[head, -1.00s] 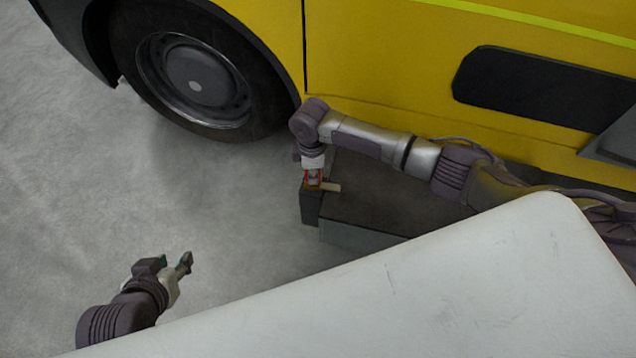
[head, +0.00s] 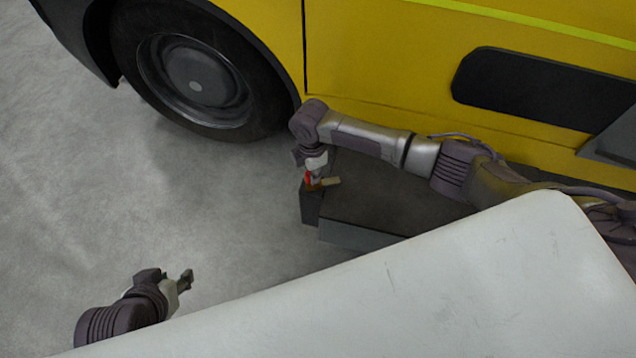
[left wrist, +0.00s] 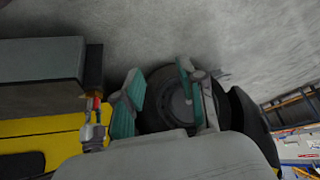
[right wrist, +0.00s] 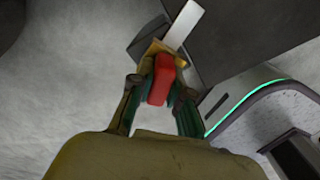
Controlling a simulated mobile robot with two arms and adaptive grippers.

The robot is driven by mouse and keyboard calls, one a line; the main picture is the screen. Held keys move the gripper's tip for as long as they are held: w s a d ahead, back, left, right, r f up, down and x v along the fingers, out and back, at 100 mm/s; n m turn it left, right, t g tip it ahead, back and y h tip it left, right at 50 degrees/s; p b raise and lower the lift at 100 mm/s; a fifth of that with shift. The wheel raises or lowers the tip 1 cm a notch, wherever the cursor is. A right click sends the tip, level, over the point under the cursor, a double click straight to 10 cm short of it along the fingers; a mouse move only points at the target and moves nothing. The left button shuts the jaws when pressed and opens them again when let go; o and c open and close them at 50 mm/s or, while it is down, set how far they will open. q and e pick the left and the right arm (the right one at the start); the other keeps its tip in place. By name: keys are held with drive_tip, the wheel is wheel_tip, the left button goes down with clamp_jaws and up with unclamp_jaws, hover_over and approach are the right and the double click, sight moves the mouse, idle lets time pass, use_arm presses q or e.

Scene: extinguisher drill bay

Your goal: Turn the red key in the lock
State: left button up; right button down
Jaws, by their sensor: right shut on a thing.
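The red key (right wrist: 161,80) stands between the teal fingers of my right gripper (right wrist: 160,90), which is shut on it. In the head view my right gripper (head: 314,172) reaches down to the red key (head: 308,177) at the box's left end. A brass-coloured piece (right wrist: 158,49) sits at the key's far end, and a pale strip (right wrist: 184,25) sticks out beside it. The pale strip (head: 331,181) points right in the head view. The lock's opening is hidden. My left gripper (head: 184,281) is open and empty over the floor; its spread fingers show in the left wrist view (left wrist: 158,90).
The dark grey box (head: 375,195) stands against the yellow vehicle (head: 385,60), with its wheel (head: 195,85) to the left. A large white surface (head: 430,290) fills the lower right. The grey floor (head: 230,220) between the arms is clear.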

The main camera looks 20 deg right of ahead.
use_arm(q)
drive_tip(key=shift+s+a+f, duration=0.1)
drive_tip(key=shift+s+f, duration=0.1)
drive_tip(key=shift+s, duration=0.3)
use_arm(e)
drive_tip(key=shift+n, duration=1.1)
use_arm(q)
drive_tip(key=shift+g, duration=0.3)
use_arm(e)
drive_tip(key=shift+n, duration=1)
drive_tip(key=n, duration=0.4)
drive_tip(key=shift+n, duration=0.4)
drive_tip(key=n, duration=0.3)
drive_tip(key=c, duration=1)
unclamp_jaws()
use_arm(q)
drive_tip(key=shift+w+r, duration=0.25)
drive_tip(key=shift+w, duration=0.2)
